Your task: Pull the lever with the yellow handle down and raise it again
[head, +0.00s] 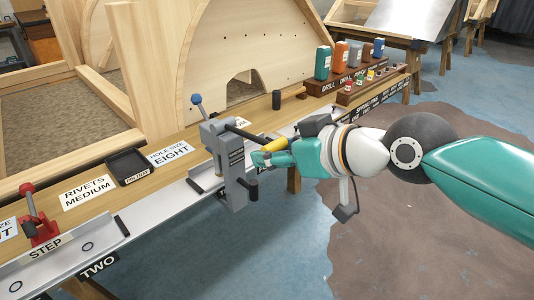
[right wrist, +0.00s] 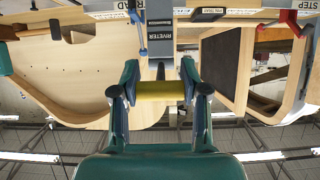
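The lever's yellow handle (head: 274,144) sticks out from the grey riveter (head: 226,160) on the bench edge. In the right wrist view, the yellow handle (right wrist: 160,90) lies crosswise between my right gripper's two fingers, with a dark rod behind it leading to the riveter (right wrist: 160,35). My right gripper (head: 262,160) is at the handle, just in front of the riveter. Its fingers (right wrist: 159,80) stand apart and look open; whether they touch the handle's ends I cannot tell. My left gripper is in neither view.
A black tray (head: 127,166) and coloured bottles (head: 341,55) are on the bench. Open floor lies in front.

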